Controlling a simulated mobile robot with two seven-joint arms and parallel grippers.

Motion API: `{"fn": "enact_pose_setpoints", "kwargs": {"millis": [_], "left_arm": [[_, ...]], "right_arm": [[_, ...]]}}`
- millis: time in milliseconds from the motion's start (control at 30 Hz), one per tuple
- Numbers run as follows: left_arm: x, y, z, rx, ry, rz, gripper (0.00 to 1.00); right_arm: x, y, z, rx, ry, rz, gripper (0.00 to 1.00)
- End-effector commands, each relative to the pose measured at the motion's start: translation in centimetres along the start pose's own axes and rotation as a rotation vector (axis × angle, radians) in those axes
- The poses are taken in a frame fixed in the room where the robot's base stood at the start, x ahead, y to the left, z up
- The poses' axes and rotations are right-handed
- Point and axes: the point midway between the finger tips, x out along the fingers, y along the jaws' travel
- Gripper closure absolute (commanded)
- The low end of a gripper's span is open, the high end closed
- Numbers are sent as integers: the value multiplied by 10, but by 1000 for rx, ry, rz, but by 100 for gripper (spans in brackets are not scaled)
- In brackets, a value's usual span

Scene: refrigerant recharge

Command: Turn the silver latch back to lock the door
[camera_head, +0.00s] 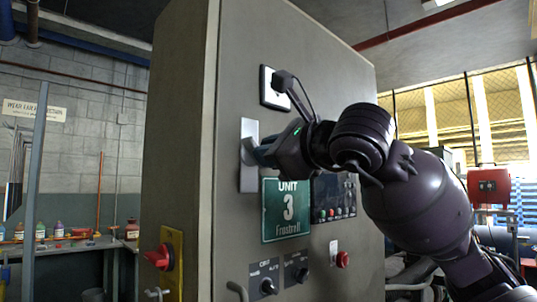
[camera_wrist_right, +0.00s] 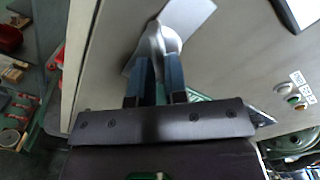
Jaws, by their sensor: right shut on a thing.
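The silver latch (camera_head: 249,137) is a handle on a pale metal plate on the front of a tall grey cabinet door (camera_head: 296,52). It also shows in the right wrist view (camera_wrist_right: 168,38), where the plate looks tilted. My right gripper (camera_head: 257,155) reaches in from the right. Its two blue fingers (camera_wrist_right: 158,78) are closed around the latch handle, one on each side. The gripper hides part of the handle in the head view. My left gripper is not in view.
Beside the latch are a green UNIT 3 sign (camera_head: 285,208), a dark button panel (camera_head: 334,197) and a white-framed fitting (camera_head: 275,88). A red rotary switch (camera_head: 160,257) sits on the cabinet's left side. A bench with bottles (camera_head: 59,229) stands far left.

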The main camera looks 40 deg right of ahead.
Motion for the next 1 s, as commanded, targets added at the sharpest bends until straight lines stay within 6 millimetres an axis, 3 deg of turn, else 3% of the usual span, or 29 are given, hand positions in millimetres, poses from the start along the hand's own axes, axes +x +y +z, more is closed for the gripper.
{"fn": "enact_pose_setpoints", "kwargs": {"millis": [267, 667, 1000], "left_arm": [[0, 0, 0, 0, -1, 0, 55], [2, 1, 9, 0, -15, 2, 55], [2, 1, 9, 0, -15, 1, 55]], "right_arm": [[0, 1, 0, 10, -1, 2, 100], [0, 1, 0, 370, 0, 3, 100], [0, 1, 0, 393, 1, 2, 100]]}}
